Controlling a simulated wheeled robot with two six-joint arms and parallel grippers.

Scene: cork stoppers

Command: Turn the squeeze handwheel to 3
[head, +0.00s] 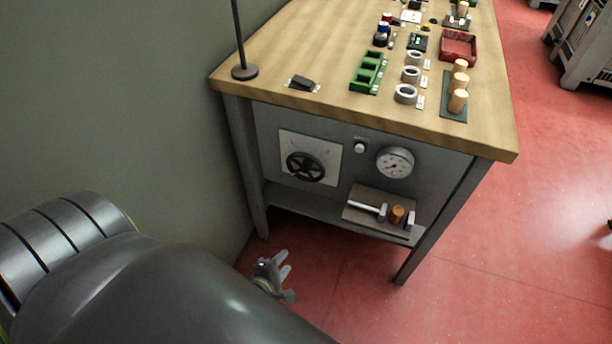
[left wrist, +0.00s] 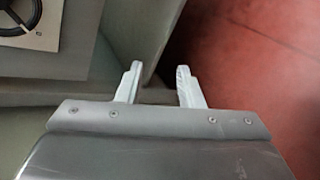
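The squeeze handwheel (head: 305,166) is a black spoked wheel on a white square plate (head: 329,150) on the bench's end panel. Markings on the plate are too small to read. Part of the wheel also shows at the top left of the left wrist view (left wrist: 27,15). My left gripper (head: 285,274) is below and a little left of the wheel, apart from it. In the left wrist view its two fingers (left wrist: 158,86) are spread with nothing between them. My right gripper is not in view.
A round gauge (head: 395,162) and a small knob (head: 360,147) sit right of the wheel. A low shelf holds a press-like fixture with a cork (head: 396,214). The wooden bench top (head: 330,110) overhangs the panel. Red floor (head: 450,290) is open in front.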

